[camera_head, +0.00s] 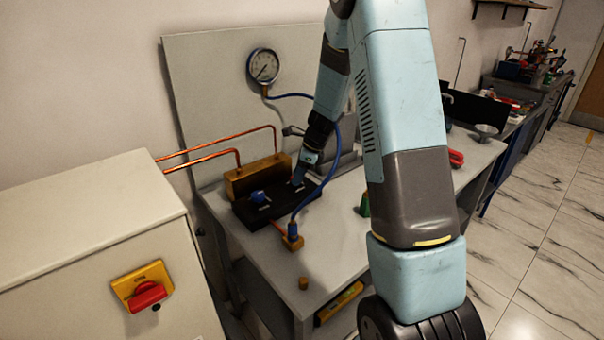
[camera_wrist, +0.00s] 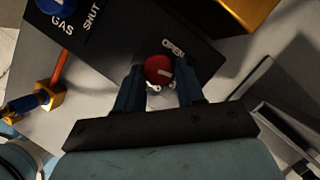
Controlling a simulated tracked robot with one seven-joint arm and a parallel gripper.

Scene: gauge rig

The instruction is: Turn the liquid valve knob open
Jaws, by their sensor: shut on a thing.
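A red knob (camera_wrist: 158,69) with a pale pointer mark sits on the black valve panel (camera_wrist: 128,38), close to the word OPEN. My gripper (camera_wrist: 160,86) is shut on this knob, one dark finger on each side. In the head view my gripper (camera_head: 300,178) reaches down to the right part of the black panel (camera_head: 268,213) and hides the red knob. A blue knob (camera_head: 258,197) stands at the panel's left; in the wrist view the blue knob (camera_wrist: 48,5) is beside the words GAS and SHUT.
A brass block (camera_head: 250,181) with copper pipes stands behind the panel. A blue hose (camera_head: 337,160) loops from the pressure gauge (camera_head: 263,66) to a brass fitting (camera_head: 292,238) in front. A grey cabinet with a red switch (camera_head: 147,296) stands at the left.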

